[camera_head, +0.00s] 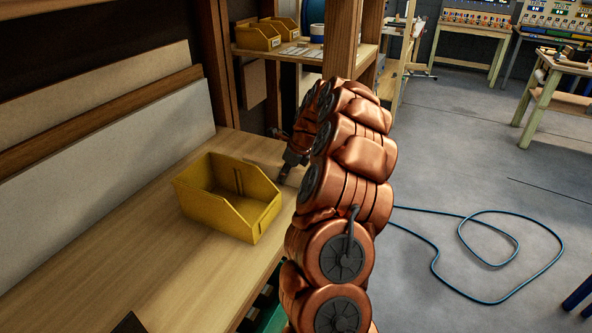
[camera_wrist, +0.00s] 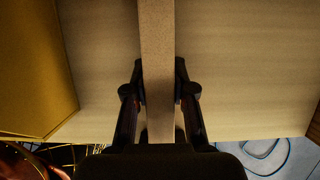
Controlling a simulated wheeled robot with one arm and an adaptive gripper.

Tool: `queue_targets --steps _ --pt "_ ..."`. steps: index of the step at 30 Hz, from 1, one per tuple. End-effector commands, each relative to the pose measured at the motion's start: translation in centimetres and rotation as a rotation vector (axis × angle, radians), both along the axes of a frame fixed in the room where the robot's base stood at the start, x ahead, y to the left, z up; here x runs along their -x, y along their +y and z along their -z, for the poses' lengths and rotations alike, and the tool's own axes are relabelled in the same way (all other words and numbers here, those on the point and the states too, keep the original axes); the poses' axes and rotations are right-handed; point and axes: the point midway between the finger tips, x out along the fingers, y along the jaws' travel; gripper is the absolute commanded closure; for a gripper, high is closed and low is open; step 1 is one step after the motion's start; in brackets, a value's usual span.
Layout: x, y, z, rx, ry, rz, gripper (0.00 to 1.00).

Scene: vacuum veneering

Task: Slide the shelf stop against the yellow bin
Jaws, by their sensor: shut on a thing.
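The yellow bin (camera_head: 228,198) stands upright on the wooden shelf, its low open front toward the lower right. In the wrist view the bin's yellow wall (camera_wrist: 35,75) fills the left side. The shelf stop (camera_wrist: 156,45) is a pale wooden bar running up the middle of the wrist view. My gripper (camera_wrist: 160,90) is shut on it, one finger at each side. A strip of bare shelf separates the stop from the bin. In the head view my gripper (camera_head: 289,166) is right of the bin, and my arm hides the stop.
The shelf board (camera_head: 120,260) is clear in front of the bin. A pale panel (camera_head: 110,160) leans along its back. A wooden post (camera_head: 352,45) rises beyond my arm. A blue hose (camera_head: 440,255) lies looped on the floor at right.

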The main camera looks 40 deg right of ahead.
Motion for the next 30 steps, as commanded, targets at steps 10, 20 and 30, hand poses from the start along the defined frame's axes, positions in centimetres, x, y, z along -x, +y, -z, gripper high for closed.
queue_targets --steps 10,20,30 --pt "0.7 4.1 -0.2 0.0 -0.006 -0.011 1.0" --pt "1.3 5.1 -0.2 0.0 -0.007 -0.006 1.0" --pt "1.4 5.0 -0.2 0.002 -0.005 -0.006 0.62"
